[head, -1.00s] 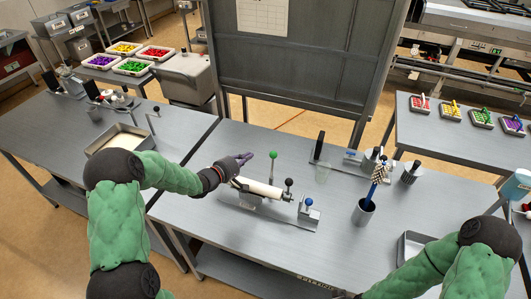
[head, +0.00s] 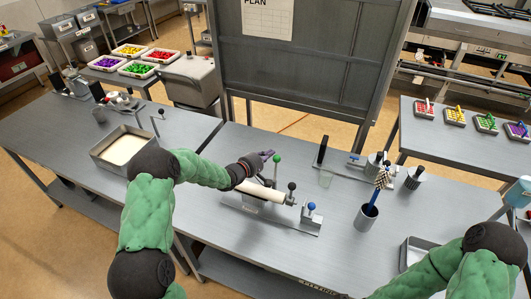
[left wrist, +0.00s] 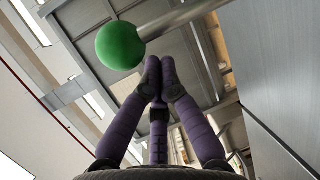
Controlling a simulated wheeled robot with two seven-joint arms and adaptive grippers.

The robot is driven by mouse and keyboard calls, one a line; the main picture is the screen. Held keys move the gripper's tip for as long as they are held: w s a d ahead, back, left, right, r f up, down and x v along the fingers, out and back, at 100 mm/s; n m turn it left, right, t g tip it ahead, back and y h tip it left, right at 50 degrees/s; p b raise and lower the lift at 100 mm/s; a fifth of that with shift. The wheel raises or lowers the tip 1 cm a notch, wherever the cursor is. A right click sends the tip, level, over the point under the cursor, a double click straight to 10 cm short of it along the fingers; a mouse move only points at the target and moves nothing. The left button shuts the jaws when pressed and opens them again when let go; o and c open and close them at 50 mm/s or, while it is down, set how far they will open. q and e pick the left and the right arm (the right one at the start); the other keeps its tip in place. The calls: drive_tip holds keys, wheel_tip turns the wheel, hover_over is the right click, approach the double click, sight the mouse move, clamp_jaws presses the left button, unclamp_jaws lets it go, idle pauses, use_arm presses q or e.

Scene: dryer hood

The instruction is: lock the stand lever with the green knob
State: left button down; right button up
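The green knob (head: 277,158) tops an upright lever on the metal stand (head: 270,217), which holds a cream-coloured cylinder (head: 262,193). The stand has a dark knob (head: 291,186) and a blue knob (head: 311,206) at its right. My left gripper (head: 270,154) is just left of the green knob, at about its height. In the left wrist view the purple fingertips (left wrist: 160,66) are together with nothing seen between them. The green knob (left wrist: 120,46) is beyond them to the upper left, its shaft crossing above the tips. Contact cannot be told. My right gripper is out of frame.
A dark board (head: 310,60) rises behind the table. A tray (head: 122,148) lies on the left table. The table's front is clear.

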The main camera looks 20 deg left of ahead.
use_arm(q)
drive_tip(key=shift+s+d+r, duration=0.15)
drive_tip(key=shift+s+d, duration=0.3)
drive_tip(key=shift+s, duration=0.25)
